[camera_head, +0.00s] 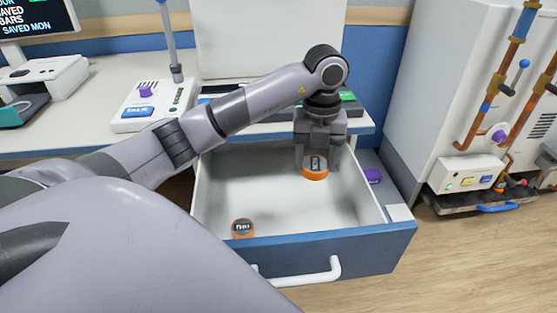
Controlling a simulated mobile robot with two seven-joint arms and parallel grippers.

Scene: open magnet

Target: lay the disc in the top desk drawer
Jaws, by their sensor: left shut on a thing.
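An open drawer (270,180) with white walls inside, a blue front and a white handle stands out from the desk. My left gripper (318,162) points down into the back right of the drawer and is shut on an orange-rimmed disc (314,173) with a dark mark. I cannot tell whether this disc touches the drawer floor. A second orange-rimmed disc (242,229) with dark lettering lies at the front left of the drawer, apart from the gripper. My right gripper is not in view.
The desk top (98,75) carries a microphone-like stand marked TALK (140,111) and a monitor (36,15). A white cabinet with copper pipes (480,75) stands at the right. The middle of the drawer is clear. Wooden floor (460,250) is free at the right.

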